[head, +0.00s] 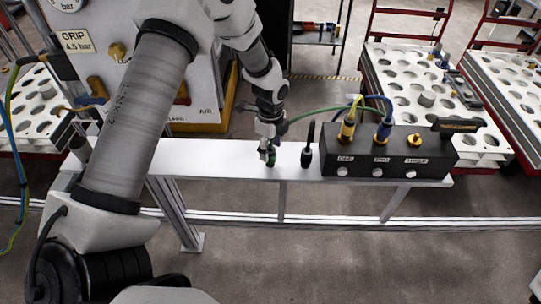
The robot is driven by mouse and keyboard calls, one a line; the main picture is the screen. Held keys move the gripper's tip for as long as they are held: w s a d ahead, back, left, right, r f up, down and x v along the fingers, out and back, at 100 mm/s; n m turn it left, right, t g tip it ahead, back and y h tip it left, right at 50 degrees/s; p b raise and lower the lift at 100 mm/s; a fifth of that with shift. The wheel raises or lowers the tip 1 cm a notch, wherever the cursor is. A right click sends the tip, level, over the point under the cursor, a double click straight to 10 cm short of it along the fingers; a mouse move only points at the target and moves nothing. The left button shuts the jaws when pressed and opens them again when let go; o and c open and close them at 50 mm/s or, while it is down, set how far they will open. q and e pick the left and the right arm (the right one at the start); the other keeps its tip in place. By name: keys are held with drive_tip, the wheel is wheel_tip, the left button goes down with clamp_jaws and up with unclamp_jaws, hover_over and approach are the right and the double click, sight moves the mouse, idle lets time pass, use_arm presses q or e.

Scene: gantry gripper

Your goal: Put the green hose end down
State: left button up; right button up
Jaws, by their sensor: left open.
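My left gripper (267,152) points down over the white bench (215,160), with its fingertips close to the bench top. It is open around or right beside a small dark green hose end (271,160), which appears to stand on the bench. The fingers partly hide it, and I cannot tell whether they touch it. A green hose (322,109) arcs from behind the black block to my left gripper. My right gripper is not in view.
A black block (440,160) on the bench carries a yellow fitting (346,131), a blue fitting (383,130) and a bare brass port (414,140). A black upright piece (308,150) stands between gripper and block. Trays with round holes (410,85) stand behind.

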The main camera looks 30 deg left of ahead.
sight(270, 151)
use_arm(q)
wheel_tip(270, 151, up, 9)
drive_tip(key=b, duration=0.1)
drive_tip(key=shift+f, duration=0.15)
